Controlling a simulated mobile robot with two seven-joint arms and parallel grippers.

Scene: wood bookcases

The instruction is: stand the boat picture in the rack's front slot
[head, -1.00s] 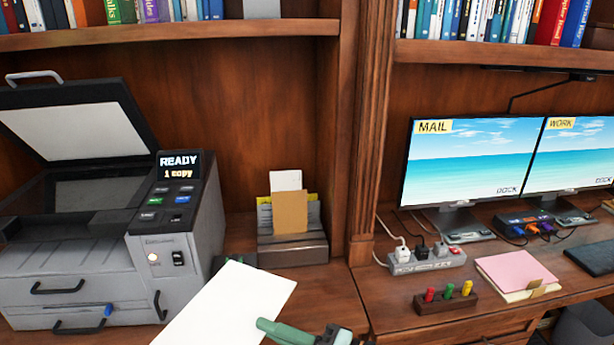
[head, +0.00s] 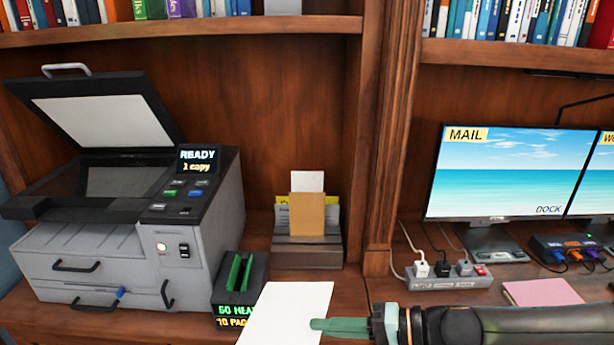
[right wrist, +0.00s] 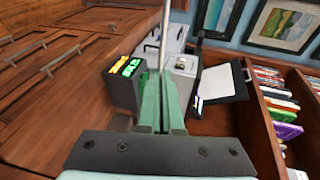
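My right gripper (head: 322,326) is shut on a white sheet (head: 287,315) at the bottom of the head view. Only a blank side faces the head camera, so I cannot tell whether it carries the boat picture. In the right wrist view the green fingers (right wrist: 160,82) pinch the sheet, which shows nearly edge-on as a thin pale strip (right wrist: 164,35). The wooden rack (head: 307,253) stands at the back of the desk, beyond the sheet and apart from it. A brown card (head: 307,214), a white card (head: 307,181) and yellow-edged papers stand in it. My left gripper is out of view.
A grey copier (head: 120,230) with a raised lid stands left. A black stapler-like block (head: 240,285) with green parts sits between copier and sheet. A bookcase post (head: 388,150) rises right of the rack. A power strip (head: 450,277) and monitors (head: 510,175) are further right.

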